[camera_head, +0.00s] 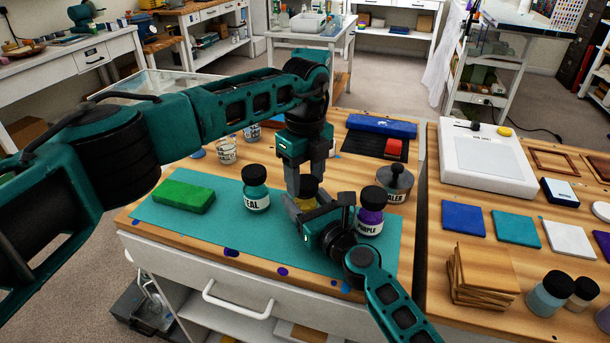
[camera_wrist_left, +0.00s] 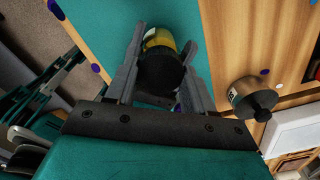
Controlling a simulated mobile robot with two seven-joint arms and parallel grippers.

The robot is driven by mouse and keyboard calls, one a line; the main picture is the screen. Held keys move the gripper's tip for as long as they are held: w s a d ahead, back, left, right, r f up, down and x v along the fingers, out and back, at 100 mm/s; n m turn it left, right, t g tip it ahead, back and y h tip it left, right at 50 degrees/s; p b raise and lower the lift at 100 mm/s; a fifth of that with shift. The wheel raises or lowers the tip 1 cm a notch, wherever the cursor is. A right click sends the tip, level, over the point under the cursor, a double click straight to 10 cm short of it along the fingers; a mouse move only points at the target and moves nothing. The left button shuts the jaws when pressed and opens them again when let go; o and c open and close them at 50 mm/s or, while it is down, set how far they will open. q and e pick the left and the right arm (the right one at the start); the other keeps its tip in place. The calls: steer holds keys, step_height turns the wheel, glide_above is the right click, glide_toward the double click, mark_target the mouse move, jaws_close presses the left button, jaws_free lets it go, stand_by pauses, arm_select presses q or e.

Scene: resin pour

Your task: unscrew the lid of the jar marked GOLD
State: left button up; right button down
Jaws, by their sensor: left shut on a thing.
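The jar with gold contents (camera_head: 307,203) stands on the teal mat (camera_head: 160,219), between the teal jar (camera_head: 256,190) and the purple jar (camera_head: 370,210). Its label is hidden in the head view. My left gripper (camera_head: 305,183) points down from above, shut on the jar's black lid (camera_wrist_left: 160,72), which sits between the fingers in the left wrist view. The lid is on the jar; the yellow body (camera_wrist_left: 158,38) shows beyond it. My right gripper (camera_head: 318,213) is low beside the jar, from the front right. Its fingertips are partly hidden, so its grip is unclear.
A green block (camera_head: 184,196) lies on the mat's left. A grey lidded SEALER container (camera_head: 397,182) stands behind the purple jar. White labelled cups (camera_head: 227,150) stand at the back. Wooden squares (camera_head: 484,273) and tiles lie on the right table.

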mark_target(305, 181)
arm_select(q)
steer(key=shift+r, duration=0.2)
steer(key=shift+r, duration=0.9)
steer(key=shift+r, duration=2)
arm_select(e)
steer(key=shift+c, duration=0.8)
jaws_free()
